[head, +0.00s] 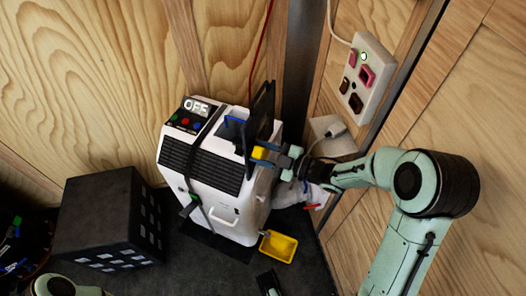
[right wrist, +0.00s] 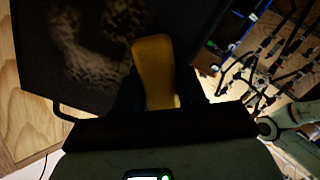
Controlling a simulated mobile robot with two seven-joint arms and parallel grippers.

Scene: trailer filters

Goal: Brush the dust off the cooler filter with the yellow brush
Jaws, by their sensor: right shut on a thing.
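The cooler (head: 214,165) is a white box with a black side grille and a display reading OFF. Its dark filter (head: 263,108) stands upright at the top of the cooler. In the right wrist view the filter (right wrist: 45,60) fills the upper left, with pale brown dust patches on its dark face. My right gripper (head: 285,160) is shut on the yellow brush (head: 258,152), which is right by the filter. The brush (right wrist: 153,65) overlaps the filter in the wrist view; whether it touches is unclear. My left gripper is not visible; a piece of my arm shows at the lower left.
A black box with light square openings (head: 108,220) stands left of the cooler. A wall panel with switches and sockets (head: 363,75) and a plugged-in cable are close to my right arm.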

